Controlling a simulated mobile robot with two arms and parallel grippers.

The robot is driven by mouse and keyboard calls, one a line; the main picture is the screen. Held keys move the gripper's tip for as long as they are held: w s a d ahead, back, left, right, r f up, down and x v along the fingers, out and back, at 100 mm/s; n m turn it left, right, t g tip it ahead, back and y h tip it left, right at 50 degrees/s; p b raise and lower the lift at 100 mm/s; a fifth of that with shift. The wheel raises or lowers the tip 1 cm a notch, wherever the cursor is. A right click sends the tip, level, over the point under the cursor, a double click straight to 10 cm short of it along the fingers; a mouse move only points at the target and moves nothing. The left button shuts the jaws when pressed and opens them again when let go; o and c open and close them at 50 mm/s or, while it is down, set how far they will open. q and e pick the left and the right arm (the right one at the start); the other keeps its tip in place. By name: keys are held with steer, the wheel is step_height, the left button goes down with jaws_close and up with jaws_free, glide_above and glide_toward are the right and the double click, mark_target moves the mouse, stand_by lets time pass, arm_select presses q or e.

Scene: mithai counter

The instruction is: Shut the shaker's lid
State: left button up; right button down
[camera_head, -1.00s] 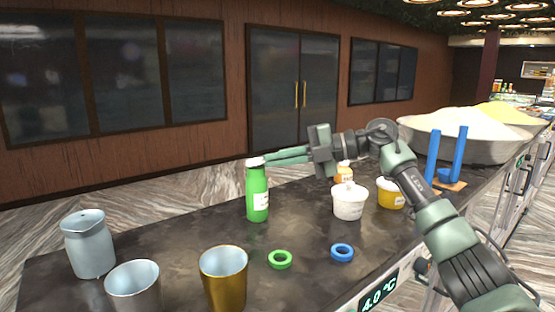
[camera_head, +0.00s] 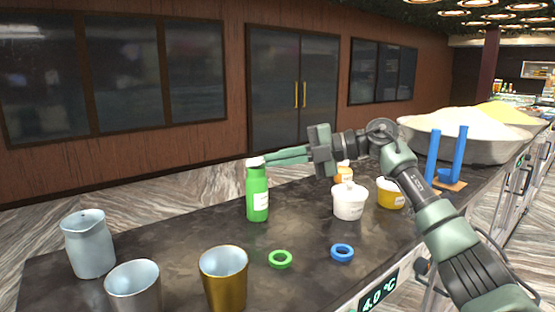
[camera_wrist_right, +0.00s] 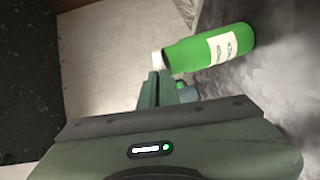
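The shaker appears to be the green bottle (camera_head: 257,196) with a white label, standing upright on the dark counter. Its white lid (camera_head: 255,162) is at the top; I cannot tell whether it is fully closed. My right gripper (camera_head: 267,159) reaches in from the right, its fingers close together and level with the lid, touching or almost touching it. In the right wrist view the green bottle (camera_wrist_right: 208,48) lies across the upper right, and its white lid (camera_wrist_right: 157,60) is just past the fingertips (camera_wrist_right: 158,74). Nothing shows between the fingers. My left gripper is not in view.
A pale jug (camera_head: 88,246), a silver cup (camera_head: 133,290) and a gold cup (camera_head: 224,280) stand at the front left. A green ring (camera_head: 280,259) and a blue ring (camera_head: 342,253) lie in front. A white tub (camera_head: 349,204) and a yellow tub (camera_head: 390,199) stand right of the bottle.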

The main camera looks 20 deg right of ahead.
step_height(320, 180, down, 2)
steer(key=t+y+b, duration=0.1)
steer(key=b, duration=0.3)
steer(key=shift+d+f+n+y, duration=0.1)
steer(key=shift+n+y, duration=0.3)
steer(key=shift+s+y+b, duration=0.1)
steer(key=shift+y+b, duration=0.2)
steer(key=shift+b, duration=0.25)
steer(key=c, duration=1.6)
jaws_free()
steer(key=shift+c, duration=0.2)
steer(key=shift+d, duration=0.1)
